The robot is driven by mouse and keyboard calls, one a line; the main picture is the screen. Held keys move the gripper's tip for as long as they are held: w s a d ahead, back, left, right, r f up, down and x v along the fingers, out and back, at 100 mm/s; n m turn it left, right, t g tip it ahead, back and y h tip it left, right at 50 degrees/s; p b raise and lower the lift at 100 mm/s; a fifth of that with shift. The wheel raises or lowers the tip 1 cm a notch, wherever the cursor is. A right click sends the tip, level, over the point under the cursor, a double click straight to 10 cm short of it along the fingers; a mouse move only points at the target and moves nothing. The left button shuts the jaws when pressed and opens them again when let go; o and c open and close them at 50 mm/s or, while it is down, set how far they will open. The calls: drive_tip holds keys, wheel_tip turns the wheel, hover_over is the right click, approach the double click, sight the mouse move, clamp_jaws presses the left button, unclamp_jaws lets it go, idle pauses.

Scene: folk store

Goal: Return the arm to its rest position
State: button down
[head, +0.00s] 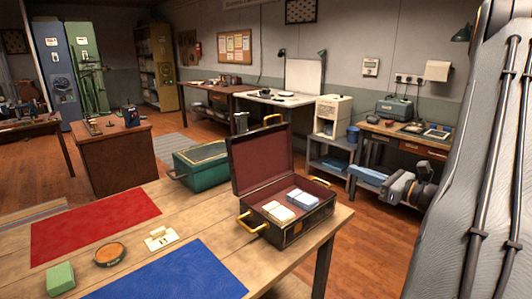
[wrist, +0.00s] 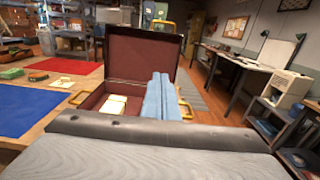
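My gripper (head: 368,175) is at the right in the head view, to the right of the open case and apart from it. Its two light blue fingers (wrist: 158,97) lie side by side, shut, with nothing visible between them. My arm stands along the right edge of the head view.
A green box (head: 200,165), red mat (head: 95,225) and blue mat (head: 170,275) are nearby. Shelving (head: 330,158) stands behind my gripper.

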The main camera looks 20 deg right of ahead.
drive_tip(key=s+a+f+n+g+y, duration=0.25)
drive_tip(key=a+n+g, duration=0.35)
drive_tip(key=a, duration=0.6)
drive_tip(key=s+a+f+n+g+y, duration=0.15)
drive_tip(key=a+f+n+g, duration=0.35)
drive_tip(key=a, duration=0.8)
drive_tip(key=s+a+f+n+g+h, duration=0.2)
drive_tip(key=s+a+n+h, duration=0.6)
drive_tip(key=n, duration=1.2)
drive_tip(key=s+g+h, duration=0.2)
drive_tip(key=s, duration=0.1)
drive_tip(key=shift+n+g+h, duration=0.3)
drive_tip(key=shift+n+h, duration=0.1)
drive_tip(key=shift+d, duration=0.15)
